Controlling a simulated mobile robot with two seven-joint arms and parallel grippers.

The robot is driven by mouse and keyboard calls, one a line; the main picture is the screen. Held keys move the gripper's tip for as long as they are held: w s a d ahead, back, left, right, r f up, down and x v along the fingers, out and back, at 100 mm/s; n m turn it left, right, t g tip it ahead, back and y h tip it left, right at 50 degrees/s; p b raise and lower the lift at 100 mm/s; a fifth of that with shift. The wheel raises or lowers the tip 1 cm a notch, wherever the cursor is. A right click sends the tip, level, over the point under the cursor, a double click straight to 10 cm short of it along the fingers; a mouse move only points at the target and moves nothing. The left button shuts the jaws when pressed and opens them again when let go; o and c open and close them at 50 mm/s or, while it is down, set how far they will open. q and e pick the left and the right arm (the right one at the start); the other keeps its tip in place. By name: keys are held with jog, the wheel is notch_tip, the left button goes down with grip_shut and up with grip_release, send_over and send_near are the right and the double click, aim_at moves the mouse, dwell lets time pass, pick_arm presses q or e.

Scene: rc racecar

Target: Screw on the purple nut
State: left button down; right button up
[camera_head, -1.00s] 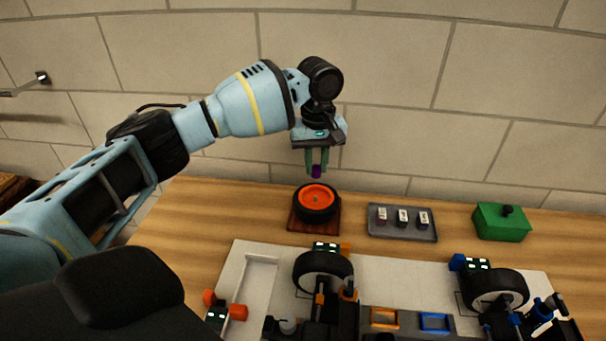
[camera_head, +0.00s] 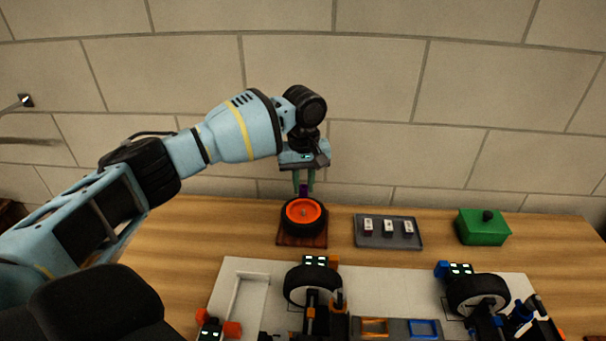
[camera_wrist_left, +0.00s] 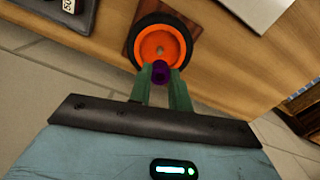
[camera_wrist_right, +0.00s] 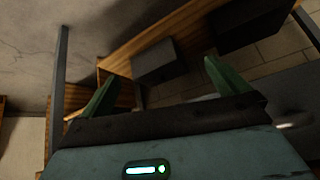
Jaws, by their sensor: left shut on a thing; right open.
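The purple nut (camera_wrist_left: 160,72) is held between the green fingertips of my left gripper (camera_wrist_left: 162,80), which is shut on it. In the head view the nut (camera_head: 303,189) shows below the left gripper (camera_head: 304,184), above the rear part of the orange-rimmed wheel (camera_head: 286,216). The black-tyred wheel lies flat on a brown wooden block (camera_head: 288,241), with a small stud (camera_head: 304,212) at its centre. In the left wrist view the nut appears near the rim's edge, off the wheel's centre. My right gripper (camera_wrist_right: 158,75) is open and empty, seen only in its wrist view.
A grey tray (camera_head: 388,244) with several small blocks stands right of the wheel, and a green box (camera_head: 484,229) is farther right. A white board (camera_head: 375,272) carries car parts with two upright wheels in front. Table at left is clear.

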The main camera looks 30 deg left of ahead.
aim_at(304, 210)
pick_arm(q)
jog(key=shift+f, duration=1.85)
pick_arm(e)
jog(key=shift+s, duration=0.15)
pick_arm(q)
jog(key=shift+p, duration=0.7)
pick_arm(e)
jog(key=shift+w+r, duration=0.6)
jog(key=shift+r, duration=0.25)
jog(key=shift+w+r, duration=0.15)
jog(key=shift+r, duration=0.15)
pick_arm(q)
jog(key=shift+p, duration=0.75)
pick_arm(e)
jog(key=shift+r, duration=0.35)
pick_arm(q)
jog(key=shift+f, duration=1.15)
